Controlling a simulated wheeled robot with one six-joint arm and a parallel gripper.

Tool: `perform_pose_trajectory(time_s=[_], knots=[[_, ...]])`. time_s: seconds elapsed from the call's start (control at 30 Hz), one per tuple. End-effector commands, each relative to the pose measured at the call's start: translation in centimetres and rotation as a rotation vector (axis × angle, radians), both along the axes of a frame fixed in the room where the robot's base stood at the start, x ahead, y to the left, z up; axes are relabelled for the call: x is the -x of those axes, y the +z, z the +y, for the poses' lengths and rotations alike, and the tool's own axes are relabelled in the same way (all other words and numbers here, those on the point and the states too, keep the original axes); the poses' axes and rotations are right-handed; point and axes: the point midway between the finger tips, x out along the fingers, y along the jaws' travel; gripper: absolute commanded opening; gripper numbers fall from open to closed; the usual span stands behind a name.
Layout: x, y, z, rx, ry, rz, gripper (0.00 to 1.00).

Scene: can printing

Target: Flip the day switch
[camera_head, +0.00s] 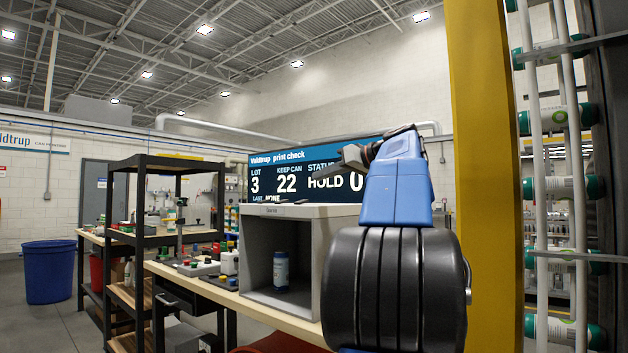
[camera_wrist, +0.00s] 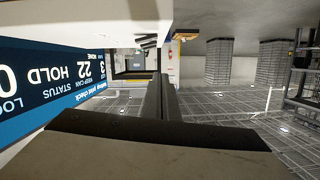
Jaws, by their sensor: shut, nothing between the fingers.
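My gripper (camera_head: 352,157) is raised in front of the print check screen (camera_head: 285,178), near its right part. In the wrist view my gripper (camera_wrist: 161,84) is shut and empty, its dark fingers together; the picture there is turned upside down. The screen also shows in the wrist view (camera_wrist: 50,85), beside the fingers. It reads lot 3, keep can 22, status hold. I cannot make out a switch marked day in either view. Small boxes with red, green and yellow controls (camera_head: 195,264) sit on the bench at the left, too small to read.
A grey open cubby (camera_head: 305,212) on the workbench (camera_head: 245,303) holds a blue can (camera_head: 281,270). A black shelf rack (camera_head: 150,240) and a blue bin (camera_head: 48,272) stand left. A yellow post (camera_head: 487,180) and a can rack (camera_head: 540,190) stand close on the right.

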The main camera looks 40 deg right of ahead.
Motion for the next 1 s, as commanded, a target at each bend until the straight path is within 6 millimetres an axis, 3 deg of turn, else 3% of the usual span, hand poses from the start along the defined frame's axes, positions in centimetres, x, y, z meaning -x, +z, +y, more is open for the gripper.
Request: perform_pose_trajectory(time_s=[0.3,0.87,1.0], knots=[[1.7,0.4,-0.1,0.000,0.000,-0.001,0.00],[1.7,0.4,0.0,0.000,0.000,0.000,0.00],[1.2,-0.3,1.0,-0.013,0.004,0.018,0.00]])
